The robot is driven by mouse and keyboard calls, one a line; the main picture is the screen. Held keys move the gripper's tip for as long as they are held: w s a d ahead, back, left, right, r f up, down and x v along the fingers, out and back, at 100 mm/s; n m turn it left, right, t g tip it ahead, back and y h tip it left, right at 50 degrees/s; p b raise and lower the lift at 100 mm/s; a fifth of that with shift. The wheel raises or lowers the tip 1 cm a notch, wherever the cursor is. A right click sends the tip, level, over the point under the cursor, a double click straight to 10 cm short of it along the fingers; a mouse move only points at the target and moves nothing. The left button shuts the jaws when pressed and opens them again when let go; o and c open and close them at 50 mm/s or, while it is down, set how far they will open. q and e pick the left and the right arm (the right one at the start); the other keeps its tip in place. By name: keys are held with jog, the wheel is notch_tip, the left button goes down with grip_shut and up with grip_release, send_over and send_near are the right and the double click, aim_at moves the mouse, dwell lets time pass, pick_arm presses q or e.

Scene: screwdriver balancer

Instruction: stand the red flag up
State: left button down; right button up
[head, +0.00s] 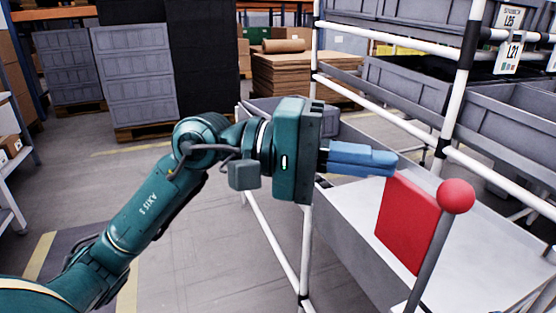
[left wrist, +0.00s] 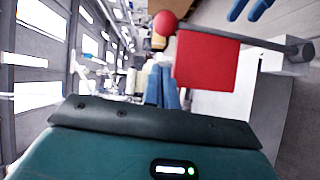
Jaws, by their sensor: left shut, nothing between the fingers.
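The red flag (head: 407,222) hangs on a grey pole (head: 432,255) topped by a red ball (head: 456,196). The pole looks tilted in the head view, and its foot is cut off by the lower edge. The flag also shows in the left wrist view (left wrist: 206,62), where the pole runs right to a dark end piece (left wrist: 298,50). My left gripper (head: 395,162) is shut and empty, its blue fingers beside the flag's upper edge; contact is unclear. At the top of the left wrist view are two separated blue fingertips, apparently my right gripper (left wrist: 248,12), beyond the pole.
A pale table-like surface (head: 350,212) lies below the flag. A white pipe rack (head: 308,240) with grey bins (head: 407,88) stands around and behind it. Stacked grey crates (head: 135,75) and cardboard (head: 300,75) are in the background. Open floor lies left of the rack.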

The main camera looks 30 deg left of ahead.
pick_arm(q)
jog(key=v, duration=0.9)
jog(key=shift+a+b, duration=0.15)
jog(key=shift+b, duration=0.15)
pick_arm(e)
jog(key=shift+d+r+n+y, duration=0.1)
jog(key=shift+r+n+y, duration=0.2)
jog(key=shift+r, duration=0.05)
pick_arm(q)
jog(key=shift+s, duration=0.1)
